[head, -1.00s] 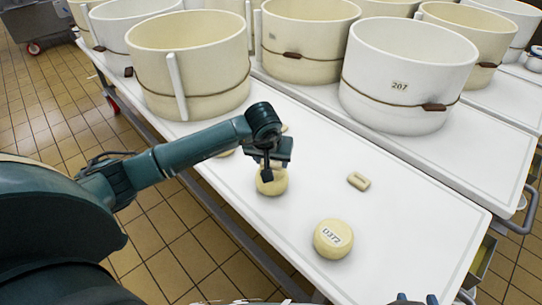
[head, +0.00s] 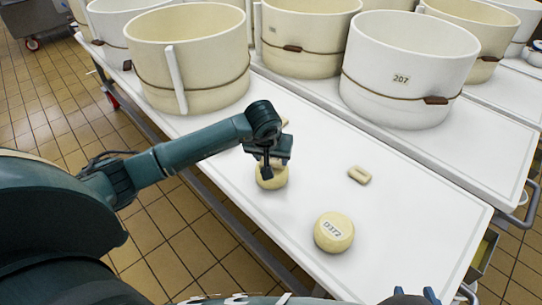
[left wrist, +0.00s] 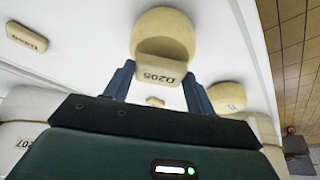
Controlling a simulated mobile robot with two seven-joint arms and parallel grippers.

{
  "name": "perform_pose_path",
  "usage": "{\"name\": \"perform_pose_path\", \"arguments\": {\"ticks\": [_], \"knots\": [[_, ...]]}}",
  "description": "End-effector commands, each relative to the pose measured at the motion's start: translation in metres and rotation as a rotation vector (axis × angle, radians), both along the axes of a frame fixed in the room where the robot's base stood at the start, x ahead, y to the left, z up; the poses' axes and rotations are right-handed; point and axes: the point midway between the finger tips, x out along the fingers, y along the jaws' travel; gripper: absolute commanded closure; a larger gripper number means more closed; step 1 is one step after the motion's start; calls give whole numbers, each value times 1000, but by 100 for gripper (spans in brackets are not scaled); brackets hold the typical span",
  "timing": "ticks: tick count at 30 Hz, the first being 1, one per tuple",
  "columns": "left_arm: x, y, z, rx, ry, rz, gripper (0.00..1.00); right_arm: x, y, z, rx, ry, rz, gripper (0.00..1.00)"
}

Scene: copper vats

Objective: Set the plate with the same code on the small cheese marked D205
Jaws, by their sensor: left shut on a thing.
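My left gripper (head: 267,163) is shut on a small pale plate marked D205 (left wrist: 160,68). The plate lies between the two fingers in the left wrist view. A small round cheese (head: 271,178) is right at the gripper in the head view. It shows behind the plate in the left wrist view (left wrist: 163,25), and the plate overlaps its edge there. I cannot tell whether they touch. No code is readable on this cheese.
Another cheese, marked apparently D372 (head: 333,232), and a loose plate (head: 359,175) lie on the white table (head: 400,235). Beyond the gripper are a further cheese (left wrist: 227,97) and plate (left wrist: 155,102). Large vats, one marked 207 (head: 408,75), stand behind.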

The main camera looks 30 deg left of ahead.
Motion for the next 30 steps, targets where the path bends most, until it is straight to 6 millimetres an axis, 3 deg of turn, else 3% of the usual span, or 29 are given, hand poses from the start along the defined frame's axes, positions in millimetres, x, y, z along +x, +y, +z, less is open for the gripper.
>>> {"name": "perform_pose_path", "arguments": {"ticks": [30], "knots": [[0,0,-12,0,-1,0,67,-1,1,-10,5,4,-2,64]]}}
